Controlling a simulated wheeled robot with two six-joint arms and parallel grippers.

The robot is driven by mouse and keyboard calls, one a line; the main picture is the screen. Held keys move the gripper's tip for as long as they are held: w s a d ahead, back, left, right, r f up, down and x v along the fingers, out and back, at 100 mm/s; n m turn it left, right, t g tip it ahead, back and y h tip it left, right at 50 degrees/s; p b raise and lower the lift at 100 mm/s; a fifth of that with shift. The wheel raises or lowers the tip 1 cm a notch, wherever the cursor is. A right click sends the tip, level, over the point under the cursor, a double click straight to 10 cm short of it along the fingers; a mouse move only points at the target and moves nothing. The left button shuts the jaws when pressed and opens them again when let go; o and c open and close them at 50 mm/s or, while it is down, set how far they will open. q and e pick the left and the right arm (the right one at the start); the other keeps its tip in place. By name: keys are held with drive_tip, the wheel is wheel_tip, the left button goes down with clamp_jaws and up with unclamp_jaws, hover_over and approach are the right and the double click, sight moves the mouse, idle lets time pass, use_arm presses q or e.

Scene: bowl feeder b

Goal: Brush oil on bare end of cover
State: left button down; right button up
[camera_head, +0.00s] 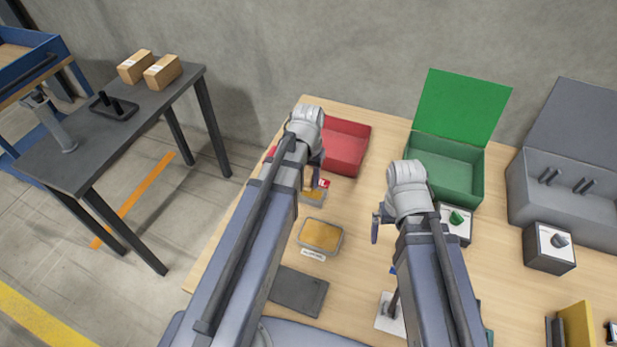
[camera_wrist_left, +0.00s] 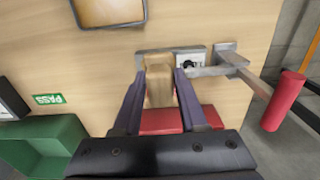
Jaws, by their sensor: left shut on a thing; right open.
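My left gripper (camera_head: 315,178) is at the far side of the table, in front of the red bin. In the left wrist view its two fingers (camera_wrist_left: 162,90) are shut on a tan, wood-coloured piece (camera_wrist_left: 160,86), perhaps the brush; its far end is hard to make out. A shallow tray of amber liquid (camera_head: 320,236) with a label lies nearer on the table; its rim also shows in the left wrist view (camera_wrist_left: 110,25). My right gripper (camera_head: 379,222) is open and empty, right of the amber tray. I cannot make out the cover or its bare end.
A red bin (camera_head: 346,146), an open green box (camera_head: 447,167) and an open grey box (camera_head: 565,190) line the back. A dark plate (camera_head: 298,291) lies in front. A red-handled metal bar (camera_wrist_left: 285,100) is beside the left gripper.

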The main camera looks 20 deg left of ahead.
use_arm(q)
drive_tip(key=shift+r+p, duration=1.55)
